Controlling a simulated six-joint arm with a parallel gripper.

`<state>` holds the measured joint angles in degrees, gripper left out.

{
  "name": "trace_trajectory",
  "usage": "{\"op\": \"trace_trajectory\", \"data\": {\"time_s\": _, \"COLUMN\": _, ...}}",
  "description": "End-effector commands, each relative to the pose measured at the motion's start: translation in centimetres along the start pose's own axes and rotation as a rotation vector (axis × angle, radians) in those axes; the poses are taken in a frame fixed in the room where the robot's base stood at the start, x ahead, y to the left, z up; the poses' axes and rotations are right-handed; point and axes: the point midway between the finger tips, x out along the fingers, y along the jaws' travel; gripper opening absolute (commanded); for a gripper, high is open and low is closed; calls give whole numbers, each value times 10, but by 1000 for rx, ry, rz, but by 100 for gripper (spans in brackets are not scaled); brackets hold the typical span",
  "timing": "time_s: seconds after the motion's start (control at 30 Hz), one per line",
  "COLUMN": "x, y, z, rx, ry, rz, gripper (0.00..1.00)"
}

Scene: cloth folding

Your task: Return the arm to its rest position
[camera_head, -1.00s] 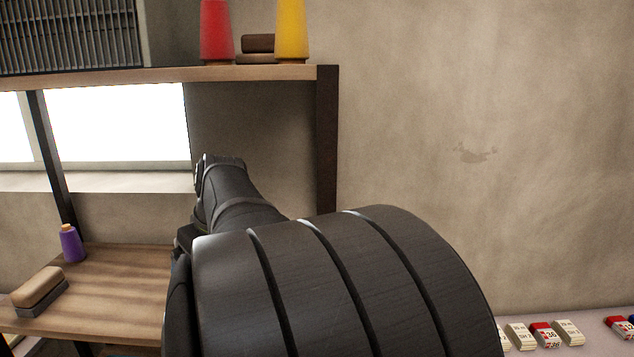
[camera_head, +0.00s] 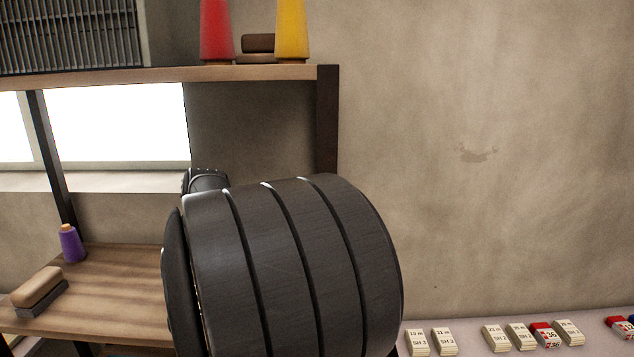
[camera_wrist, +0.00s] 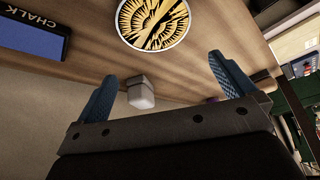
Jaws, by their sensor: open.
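My gripper (camera_wrist: 160,90) shows in the wrist view with its two blue ridged fingers spread wide apart. It is open and nothing is between the fingers. In the head view my dark, ribbed arm fills the lower middle and hides the gripper. No cloth can be made out in either view.
A wooden shelf (camera_head: 170,75) holds a red cone (camera_head: 216,32), a yellow cone (camera_head: 292,30) and dark blocks. A lower wooden surface (camera_head: 110,285) holds a purple spool (camera_head: 71,243) and a brush (camera_head: 39,291). Small labelled blocks (camera_head: 494,338) line the right. The wrist view shows a chalk box (camera_wrist: 30,28) and a round emblem (camera_wrist: 153,22).

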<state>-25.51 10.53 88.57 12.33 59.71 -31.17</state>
Motion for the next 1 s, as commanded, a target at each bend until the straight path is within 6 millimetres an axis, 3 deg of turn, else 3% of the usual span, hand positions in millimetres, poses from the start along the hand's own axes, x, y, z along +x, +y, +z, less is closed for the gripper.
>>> {"op": "trace_trajectory", "data": {"time_s": 0.1, "x": -23, "y": -1, "z": -10, "rx": 1, "ry": 4, "rz": 2, "gripper": 100}}
{"op": "trace_trajectory", "data": {"time_s": 0.5, "x": -18, "y": -57, "z": 16, "rx": 154, "ry": 0, "rz": 69, "gripper": 100}}
{"op": "trace_trajectory", "data": {"time_s": 1.0, "x": -22, "y": -107, "z": 45, "rx": 332, "ry": -1, "rz": 149, "gripper": 100}}
